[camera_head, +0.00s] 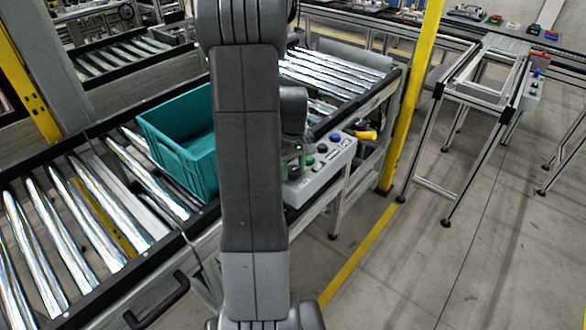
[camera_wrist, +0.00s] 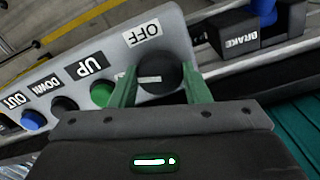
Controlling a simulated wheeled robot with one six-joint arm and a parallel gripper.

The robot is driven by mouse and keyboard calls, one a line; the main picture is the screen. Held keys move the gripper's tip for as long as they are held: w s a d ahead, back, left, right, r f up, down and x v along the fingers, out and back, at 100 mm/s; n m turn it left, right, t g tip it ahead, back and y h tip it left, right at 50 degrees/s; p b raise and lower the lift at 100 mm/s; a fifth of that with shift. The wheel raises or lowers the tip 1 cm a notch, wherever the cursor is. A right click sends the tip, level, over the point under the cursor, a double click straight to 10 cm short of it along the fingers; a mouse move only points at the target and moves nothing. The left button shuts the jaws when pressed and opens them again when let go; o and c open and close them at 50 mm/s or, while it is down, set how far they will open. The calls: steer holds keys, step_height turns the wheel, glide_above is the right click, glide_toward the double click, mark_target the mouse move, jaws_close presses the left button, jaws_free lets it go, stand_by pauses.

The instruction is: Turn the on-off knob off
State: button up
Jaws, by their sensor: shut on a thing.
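The on-off knob (camera_wrist: 158,74) is round and black with a pale mark across its face, at the end of the grey control panel (camera_wrist: 178,42). An OFF label (camera_wrist: 142,34) is on the panel beside it. My gripper (camera_wrist: 160,80) is shut on the knob, with one green finger on each side. In the head view the panel (camera_head: 326,175) sits at the side of the conveyor, and my arm hides most of my gripper and the knob.
A green button (camera_wrist: 103,94), a black one and a blue button (camera_wrist: 33,120) line the panel, labelled UP, DOWN and OUT. A block marked BRAKE (camera_wrist: 240,38) is close by. A teal crate (camera_head: 168,118) stands on the rollers. A yellow post (camera_head: 412,95) rises behind the panel.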

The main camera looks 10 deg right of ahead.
mark_target(293, 169)
steer(key=m+b, duration=0.1)
steer(key=m, duration=1)
steer(key=shift+b, duration=0.4)
steer(key=shift+m, duration=1.7)
steer(key=o, duration=1)
steer(key=shift+c, duration=0.2)
steer(key=shift+r, duration=0.15)
step_height(293, 169, up, 14)
steer(key=shift+f+b, duration=0.2)
steer(key=shift+b, duration=0.15)
steer(key=shift+f, duration=0.1)
